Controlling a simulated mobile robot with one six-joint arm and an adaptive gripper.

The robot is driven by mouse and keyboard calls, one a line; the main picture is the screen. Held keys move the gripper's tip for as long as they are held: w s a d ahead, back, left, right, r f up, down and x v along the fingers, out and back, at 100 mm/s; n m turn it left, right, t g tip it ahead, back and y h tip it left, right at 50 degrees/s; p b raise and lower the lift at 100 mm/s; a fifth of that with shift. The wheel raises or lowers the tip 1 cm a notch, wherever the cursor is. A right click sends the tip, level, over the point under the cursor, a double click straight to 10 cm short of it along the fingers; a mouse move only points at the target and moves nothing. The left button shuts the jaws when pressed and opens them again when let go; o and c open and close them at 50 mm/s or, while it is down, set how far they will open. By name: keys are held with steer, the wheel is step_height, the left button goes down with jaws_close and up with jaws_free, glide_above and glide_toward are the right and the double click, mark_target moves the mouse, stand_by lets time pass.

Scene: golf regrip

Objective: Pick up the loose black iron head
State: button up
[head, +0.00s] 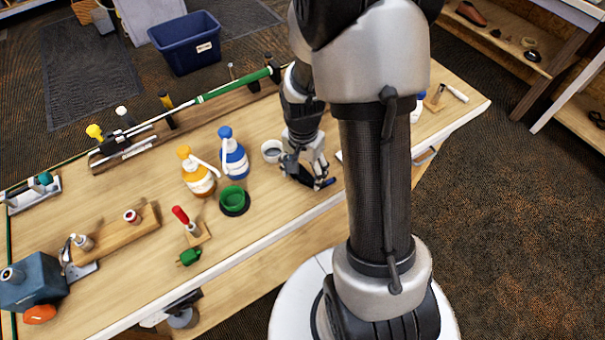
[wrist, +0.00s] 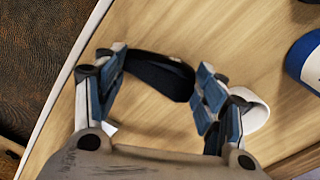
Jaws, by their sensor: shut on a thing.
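In the wrist view the black iron head (wrist: 153,72) lies between the two blue-padded fingers of my gripper (wrist: 158,82), spanning from one finger to the other. My gripper is shut on it. Wood tabletop shows beneath; I cannot tell whether the head touches it. In the head view my gripper (head: 310,178) is low at the bench's front edge, right of the green cup, and mostly hides the iron head.
The workbench (head: 265,215) holds a small white cup (head: 271,151) beside my gripper. A blue-capped bottle (head: 233,155), an orange-capped bottle (head: 197,173) and a green cup (head: 234,200) stand to the left. A green-gripped club (head: 230,88) lies along the back.

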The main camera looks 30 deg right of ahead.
mark_target(304, 174)
step_height(304, 174, up, 20)
steer(key=p, duration=0.5)
steer(key=shift+p, duration=0.4)
